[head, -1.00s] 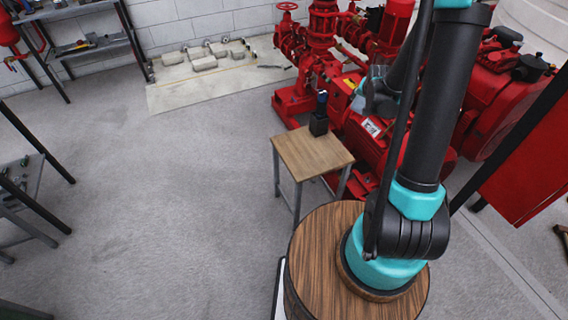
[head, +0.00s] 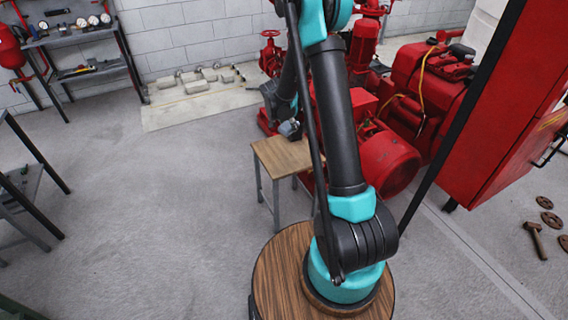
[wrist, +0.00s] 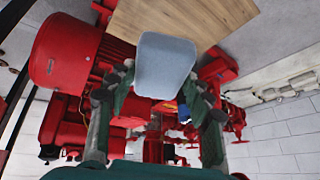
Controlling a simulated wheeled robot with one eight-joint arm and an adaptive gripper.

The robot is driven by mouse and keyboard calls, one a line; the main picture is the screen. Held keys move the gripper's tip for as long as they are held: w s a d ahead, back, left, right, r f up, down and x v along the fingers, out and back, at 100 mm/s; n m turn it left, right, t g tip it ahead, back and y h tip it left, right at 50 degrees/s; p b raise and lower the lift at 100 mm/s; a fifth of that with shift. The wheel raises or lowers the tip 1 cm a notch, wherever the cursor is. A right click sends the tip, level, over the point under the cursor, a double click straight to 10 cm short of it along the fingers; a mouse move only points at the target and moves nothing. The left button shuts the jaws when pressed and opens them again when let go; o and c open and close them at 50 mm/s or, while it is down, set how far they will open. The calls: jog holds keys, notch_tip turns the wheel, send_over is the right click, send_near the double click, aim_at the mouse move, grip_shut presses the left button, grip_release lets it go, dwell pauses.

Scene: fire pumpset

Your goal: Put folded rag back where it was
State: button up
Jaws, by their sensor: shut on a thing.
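The folded rag (wrist: 166,66) is a pale blue-grey, soft-edged pad, clear in the wrist view. My gripper (wrist: 155,95) is shut on it, with one dark green finger on each side. The rag overlaps the edge of the small wooden-topped table (wrist: 205,18) in the wrist view. In the head view my gripper end (head: 289,129) is at the back right of that table (head: 280,153), partly hidden by my arm. I cannot tell whether the rag touches the table top.
Red pump machinery (head: 385,160) stands close behind and right of the table. A red cabinet (head: 500,110) is at the right. A blue-topped item (wrist: 183,110) shows between my fingers' far side and the pumps.

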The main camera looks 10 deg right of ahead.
jog(key=w+f+m+g, duration=0.1)
jog(key=f, duration=0.6)
jog(key=w+a+f+m+g, duration=0.1)
jog(key=f+m, duration=0.1)
jog(key=f, duration=0.5)
jog(key=w+a+f+m+g, duration=0.1)
jog(key=f, duration=0.6)
jog(key=shift+w+m+h, duration=0.15)
jog(key=shift+m+h, duration=0.25)
jog(key=o, duration=1)
jog(key=shift+o, duration=0.2)
